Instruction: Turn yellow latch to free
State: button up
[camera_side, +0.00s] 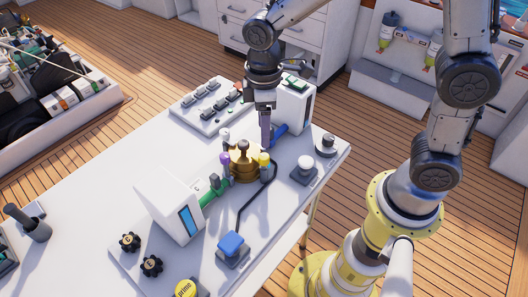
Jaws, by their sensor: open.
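The yellow latch (264,159) is a small knob with a yellow top on the right side of the round brass hatch (243,168). The hatch stands on the white table, with a dark knob on top. A purple-topped latch (225,160) and a white-topped latch (225,137) stand around its left and back. My gripper (266,140) points down just behind the yellow latch, above and beside the hatch. Its fingers look apart from the yellow latch, though the gap is hard to judge. It holds nothing that I can see. The latch's exact turn angle is too small to tell.
White boxes stand left (170,208) and behind (294,104) the hatch, with green and blue fittings beside it. A switch panel (207,105) lies at the back. A black hose, a blue button (231,244) and a white knob (305,168) are at front and right.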

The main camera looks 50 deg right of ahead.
aim_at(264, 156)
notch_tip(264, 156, down, 9)
jog(key=shift+f, duration=0.1)
dwell(0.4)
grip_shut()
